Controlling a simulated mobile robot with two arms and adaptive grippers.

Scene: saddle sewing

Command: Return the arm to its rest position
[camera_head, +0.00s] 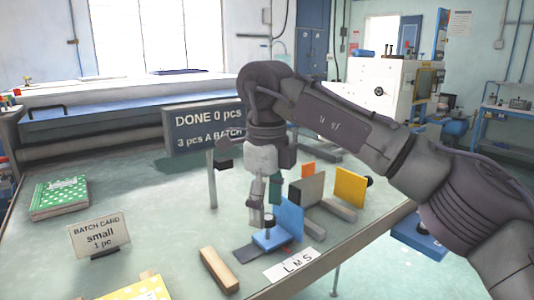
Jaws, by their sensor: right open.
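My right arm (430,185) comes in from the right and bends down over the table. Its gripper (263,206) points down, open, with nothing seen between its fingers. It is in front of or just above a blue angled piece (288,222) on the table; I cannot tell whether they touch. My left gripper is not in view.
On the table (160,215) stand a "DONE 0 pcs" sign (205,130), a "small 1 pc" batch card (100,237), a green dotted stack (60,197), a wooden bar (219,269), an "LMS" label (294,264) and a yellow plate (350,187). The table's left middle is clear.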

